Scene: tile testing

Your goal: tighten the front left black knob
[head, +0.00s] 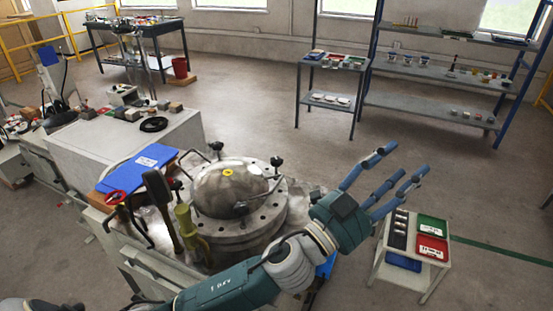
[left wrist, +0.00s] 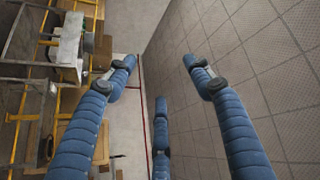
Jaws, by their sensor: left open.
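A grey domed vessel (head: 225,190) with a bolted round flange sits on the workbench in the head view. A black knob (head: 277,161) stands at its back right and another black knob (head: 216,147) at its back left. I cannot make out the front left knob for certain; tools and my left arm stand before the vessel's front. My left gripper (head: 405,165) is open and empty, to the right of the vessel and apart from it, fingers pointing up and right. In the left wrist view its spread blue fingers (left wrist: 165,85) have nothing between them. My right gripper is not in view.
An olive-handled tool (head: 187,228) and a dark-headed tool (head: 157,192) stand at the vessel's left front. A blue folder (head: 140,167) lies behind them. A small stand (head: 388,273) with red and green trays is at the right. Open floor lies behind the vessel.

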